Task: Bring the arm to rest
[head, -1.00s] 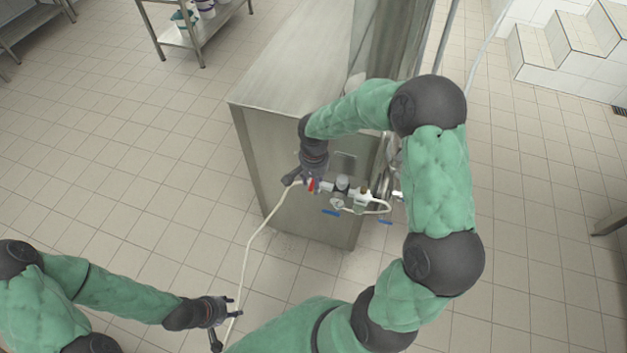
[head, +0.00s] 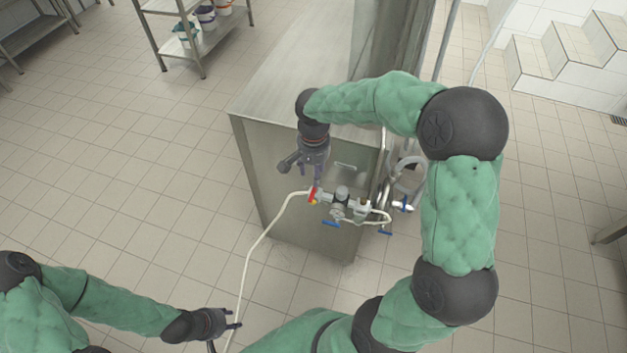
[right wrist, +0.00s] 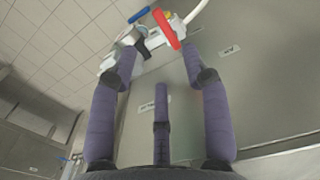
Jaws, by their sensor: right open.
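My right gripper (head: 311,174) is open and empty, in front of the steel cabinet's side and just above a small red valve lever (head: 313,195). In the right wrist view its purple fingers (right wrist: 165,75) are spread, with the red lever (right wrist: 166,28) beyond their tips and a gap between. My right arm reaches over in a high bend. My left gripper (head: 236,325) is low at the left, close to a cream hose (head: 262,238). Whether its fingers touch the hose or are closed is not clear.
The valve assembly (head: 342,194) with blue levers (head: 331,223) sits by the steel cabinet (head: 270,95). The hose runs from it down to the floor side. A shelf with tubs (head: 205,18) stands behind. White steps (head: 565,50) are at the right. The tiled floor at left is clear.

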